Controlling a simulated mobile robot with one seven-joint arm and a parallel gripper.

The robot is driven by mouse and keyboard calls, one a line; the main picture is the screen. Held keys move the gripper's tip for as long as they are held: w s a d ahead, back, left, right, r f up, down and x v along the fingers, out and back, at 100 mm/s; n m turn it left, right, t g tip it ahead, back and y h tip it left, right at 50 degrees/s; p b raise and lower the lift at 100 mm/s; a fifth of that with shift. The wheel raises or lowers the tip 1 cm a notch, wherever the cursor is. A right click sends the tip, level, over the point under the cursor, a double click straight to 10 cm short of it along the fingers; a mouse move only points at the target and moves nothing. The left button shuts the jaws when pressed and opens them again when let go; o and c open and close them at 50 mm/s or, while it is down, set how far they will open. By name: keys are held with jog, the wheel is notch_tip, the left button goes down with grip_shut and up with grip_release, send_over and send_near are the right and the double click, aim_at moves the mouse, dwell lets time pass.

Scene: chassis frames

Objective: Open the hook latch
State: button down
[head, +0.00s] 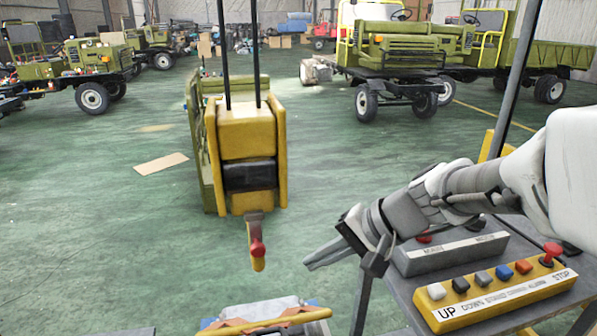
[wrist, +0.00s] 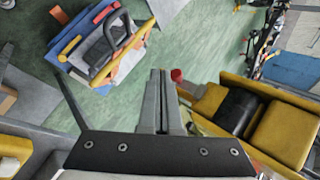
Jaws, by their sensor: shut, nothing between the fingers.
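A yellow hoist block (head: 248,133) with a dark middle band hangs from two dark lines in the head view. A small hook (head: 253,229) hangs below it, with a red latch tip (head: 257,248) near its lower end. My gripper (head: 308,265) is to the right of the hook and slightly lower in the picture, apart from it. In the wrist view my gripper (wrist: 158,76) shows its two grey fingers shut together and empty. The red tip (wrist: 176,74) appears just right of the fingertips there, with the yellow block (wrist: 283,133) at right. The hook is partly hidden there.
A yellow button box (head: 495,289) and a grey box (head: 450,253) sit on a dark table at right. A blue, orange and grey object (wrist: 100,45) lies below the hook area. Green trucks (head: 415,50) stand farther back. Green floor at left is mostly clear.

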aim_at(257, 240)
jog(key=w+f+m+t+y+b, duration=0.1)
jog(key=w+f+m+b, duration=0.1)
jog(key=w+f, duration=0.2)
jog(key=w+f+m+t+y+b, duration=0.2)
jog(key=w+f, duration=0.3)
jog(key=w, duration=0.4)
jog(key=shift+w+m+y+b, duration=0.2)
jog(key=shift+m+y+b, duration=0.1)
jog(key=shift+m, duration=0.5)
jog(key=a+f, duration=0.2)
jog(key=a, duration=0.7)
jog(key=shift+w+p, duration=0.3)
jog(key=shift+w, duration=0.15)
jog(key=shift+a+p, duration=0.1)
jog(key=shift+p, duration=0.2)
jog(key=shift+s+r+p, duration=0.1)
jog(key=shift+s+p, duration=0.1)
jog(key=shift+p, duration=0.3)
